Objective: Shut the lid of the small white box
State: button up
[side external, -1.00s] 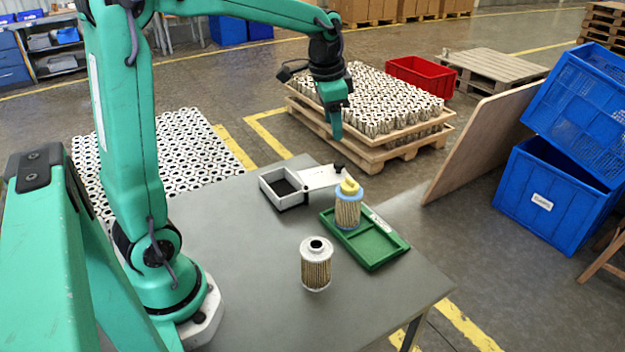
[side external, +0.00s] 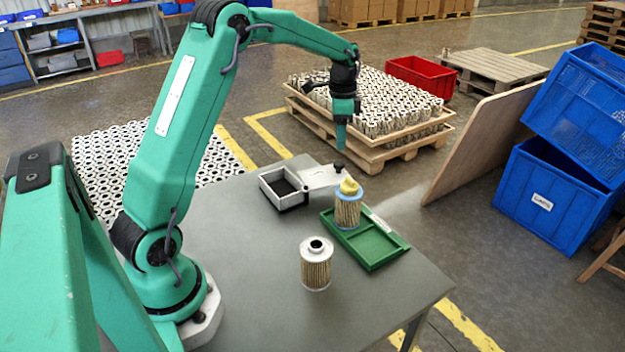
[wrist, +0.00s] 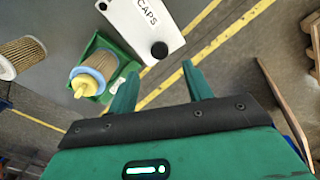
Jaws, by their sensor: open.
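The small white box (side external: 285,203) stands at the table's far edge with its dark inside showing. Its white lid (side external: 318,174) is swung open to the right of the box and carries a black knob (side external: 340,166) near its outer end. In the wrist view the lid (wrist: 140,22) reads "CAPS", and its knob (wrist: 159,49) lies just ahead of my fingertips, between them in the picture. My gripper (side external: 341,147) points down above the knob end of the lid, apart from it. In the wrist view my gripper (wrist: 158,70) is open and empty.
A filter cartridge with a yellow top (side external: 348,208) stands on the green tray (side external: 378,250), close to the lid. Another cartridge (side external: 316,270) stands on the grey table (side external: 235,260) nearer the front. The left part of the table is clear.

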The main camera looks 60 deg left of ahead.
aim_at(339, 163)
jog(key=shift+f, duration=0.15)
jog(key=shift+f, duration=3.7)
grip_shut()
